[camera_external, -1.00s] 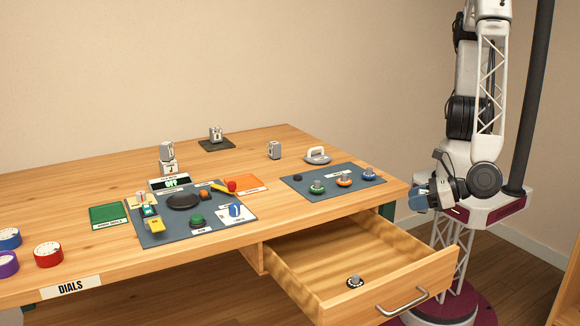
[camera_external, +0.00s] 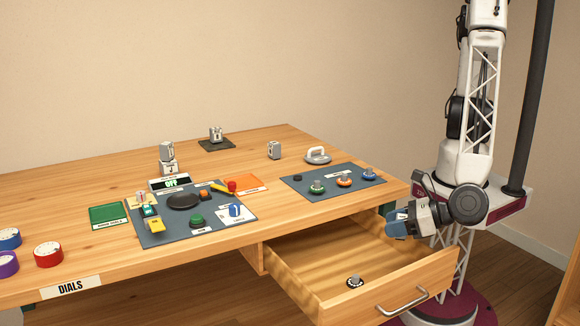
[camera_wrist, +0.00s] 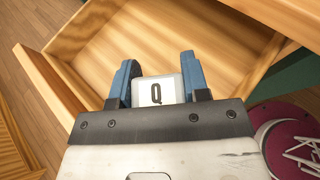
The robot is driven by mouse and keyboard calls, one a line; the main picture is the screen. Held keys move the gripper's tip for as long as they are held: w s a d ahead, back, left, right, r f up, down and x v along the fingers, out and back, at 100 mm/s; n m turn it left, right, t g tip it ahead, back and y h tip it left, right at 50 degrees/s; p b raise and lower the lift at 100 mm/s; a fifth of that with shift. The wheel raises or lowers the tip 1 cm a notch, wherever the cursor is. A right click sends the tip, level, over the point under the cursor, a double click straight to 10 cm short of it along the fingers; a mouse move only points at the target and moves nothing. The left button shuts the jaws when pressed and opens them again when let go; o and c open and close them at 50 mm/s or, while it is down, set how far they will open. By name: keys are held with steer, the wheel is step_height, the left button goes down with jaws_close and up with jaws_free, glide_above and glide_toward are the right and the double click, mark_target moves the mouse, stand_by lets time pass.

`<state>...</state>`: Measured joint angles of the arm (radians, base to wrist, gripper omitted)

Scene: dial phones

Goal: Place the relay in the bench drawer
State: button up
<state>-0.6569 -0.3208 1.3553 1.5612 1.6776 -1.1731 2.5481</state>
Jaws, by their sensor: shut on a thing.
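My gripper (camera_external: 393,224) is at the right rear of the open bench drawer (camera_external: 300,262), around the height of its rim.
A blue-grey mat (camera_external: 300,180) with several knobs lies near the bench's right edge. Most of the drawer floor is clear.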

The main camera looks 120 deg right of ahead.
stand_by(0.3)
steer(key=shift+f, duration=1.75)
steer(key=shift+f, duration=0.55)
steer(key=o, duration=1)
steer(key=shift+c, duration=0.2)
steer(key=shift+r, duration=0.1)
steer(key=shift+r, duration=0.45)
steer(key=shift+s+a+r, duration=0.15)
steer(key=shift+a, duration=0.1)
steer(key=shift+v, duration=5.7)
steer(key=shift+r, duration=0.1)
